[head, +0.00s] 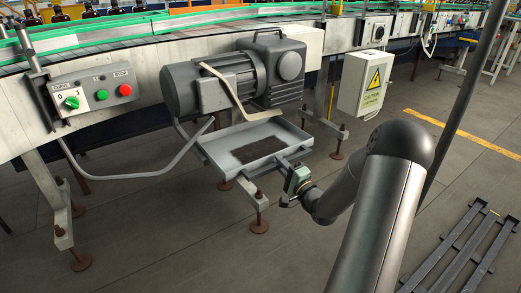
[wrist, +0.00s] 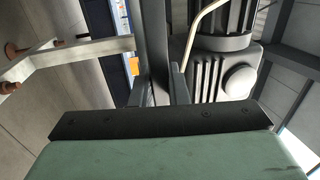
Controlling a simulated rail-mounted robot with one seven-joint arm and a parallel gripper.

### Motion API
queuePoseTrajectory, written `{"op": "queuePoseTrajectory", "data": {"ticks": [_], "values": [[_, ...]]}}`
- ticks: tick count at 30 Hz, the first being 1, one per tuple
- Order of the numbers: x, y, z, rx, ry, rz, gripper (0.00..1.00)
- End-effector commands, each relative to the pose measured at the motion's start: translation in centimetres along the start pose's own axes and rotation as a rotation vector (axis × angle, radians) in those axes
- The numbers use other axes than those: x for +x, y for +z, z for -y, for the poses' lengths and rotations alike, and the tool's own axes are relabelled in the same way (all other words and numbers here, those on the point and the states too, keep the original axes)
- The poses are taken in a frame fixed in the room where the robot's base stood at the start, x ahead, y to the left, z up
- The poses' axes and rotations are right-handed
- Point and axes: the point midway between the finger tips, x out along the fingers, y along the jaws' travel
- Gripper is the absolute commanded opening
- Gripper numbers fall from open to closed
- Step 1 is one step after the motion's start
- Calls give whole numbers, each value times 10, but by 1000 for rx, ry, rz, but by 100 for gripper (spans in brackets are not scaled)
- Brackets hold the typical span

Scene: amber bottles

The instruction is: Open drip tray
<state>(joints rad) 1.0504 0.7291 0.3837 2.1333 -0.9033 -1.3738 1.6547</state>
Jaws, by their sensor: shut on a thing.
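The drip tray (head: 291,137) is a shallow grey metal tray with a dark patch on its floor. It sits below the motor and gearbox, and much of its inside shows in front of them. My gripper (head: 283,165) is at the tray's near right edge, shut on the tray. In the wrist view, the gripper fingers (wrist: 160,92) stand on either side of a narrow grey strip of the tray (wrist: 156,50). The exact contact is too small to make out.
The grey motor and gearbox (head: 213,84) hang just above the tray. A control box (head: 95,90) is at left, a warning-sign box (head: 364,84) at right. Conveyor legs (head: 250,192) stand nearby. A dark rack (head: 470,245) lies on the floor.

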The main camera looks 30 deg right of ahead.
Motion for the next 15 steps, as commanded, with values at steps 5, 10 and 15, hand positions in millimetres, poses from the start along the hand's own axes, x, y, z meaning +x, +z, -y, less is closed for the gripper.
{"op": "queuePoseTrajectory", "data": {"ticks": [5, 10, 15], "values": [[-50, 0, 13, 3, 2, -2, 0], [-85, 0, 19, 3, 1, -1, 0], [-106, 1, 22, 2, 0, 1, 0]]}}
